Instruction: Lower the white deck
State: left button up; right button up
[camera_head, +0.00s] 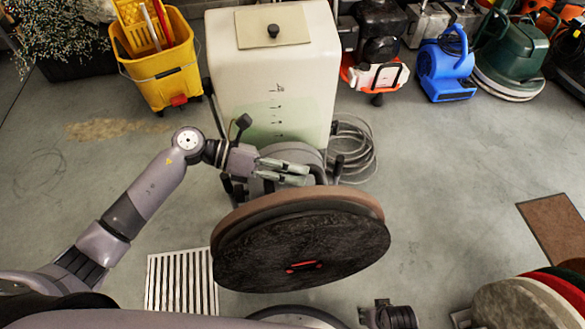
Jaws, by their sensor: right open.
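The white machine (318,85) stands upright, with a pale green level window low on its front. Its round deck (370,205) is tilted up in front of the body. The deck's black pad (300,250), with a red mark at its centre, faces me. My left gripper (308,173) reaches in from the left above the deck's upper edge, with its fingers at the dark handle bars. Whether the fingers close on a bar is unclear. My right gripper (390,315) shows partly at the bottom edge, apart from the deck, open and empty.
A floor grate (180,283) lies left of the deck. Stacked round pads (520,304) are at lower right, with a brown mat (556,235) above. A yellow mop bucket (160,70), a blue blower (445,66) and a coiled hose (360,150) stand behind. Floor right of the deck is clear.

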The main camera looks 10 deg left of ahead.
pick_arm(q)
grip_shut()
dwell(0.4)
